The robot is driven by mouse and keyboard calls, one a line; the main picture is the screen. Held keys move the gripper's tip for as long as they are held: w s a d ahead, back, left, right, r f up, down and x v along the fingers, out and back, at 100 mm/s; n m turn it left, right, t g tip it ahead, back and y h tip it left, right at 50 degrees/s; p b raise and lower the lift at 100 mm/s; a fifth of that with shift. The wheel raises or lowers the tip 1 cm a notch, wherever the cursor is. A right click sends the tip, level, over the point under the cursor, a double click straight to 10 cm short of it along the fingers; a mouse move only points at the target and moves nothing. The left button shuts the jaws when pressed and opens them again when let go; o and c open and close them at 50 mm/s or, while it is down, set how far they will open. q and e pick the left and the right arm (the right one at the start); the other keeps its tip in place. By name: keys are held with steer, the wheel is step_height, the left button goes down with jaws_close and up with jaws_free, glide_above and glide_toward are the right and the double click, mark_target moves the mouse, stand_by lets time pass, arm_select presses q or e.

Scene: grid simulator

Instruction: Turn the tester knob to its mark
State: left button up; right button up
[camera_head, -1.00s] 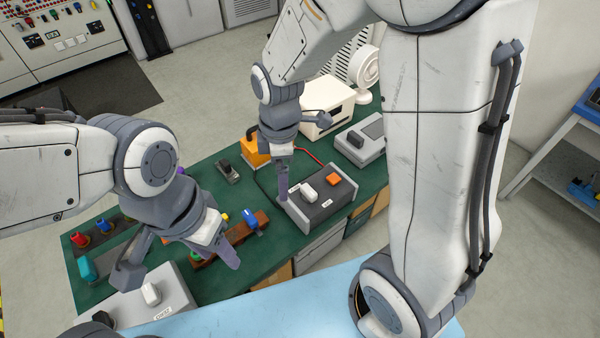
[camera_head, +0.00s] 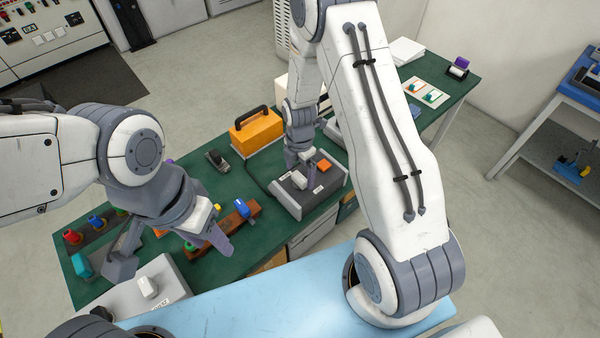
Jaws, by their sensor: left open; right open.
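A dark grey box (camera_head: 302,205) with light end plates stands on the green bench; it has a white knob (camera_head: 298,180), an orange button (camera_head: 324,166) and a small label. A lighter box (camera_head: 172,285) at the bench's front left also has a white knob (camera_head: 148,287). I cannot tell from the labels which is the tester. My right gripper (camera_head: 312,174) is open and points down over the grey box, beside its white knob; contact cannot be made out. My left gripper (camera_head: 219,241) is open and empty, above the bench near the brown strip.
An orange case (camera_head: 256,131) with a black handle stands behind the grey box. A brown strip (camera_head: 233,221) with a blue knob (camera_head: 241,208) lies left of it. Coloured knobs line the bench's left end. A pale blue surface (camera_head: 290,298) is in front.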

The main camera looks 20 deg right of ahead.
steer(key=shift+f, duration=1)
steer(key=c, duration=1.4)
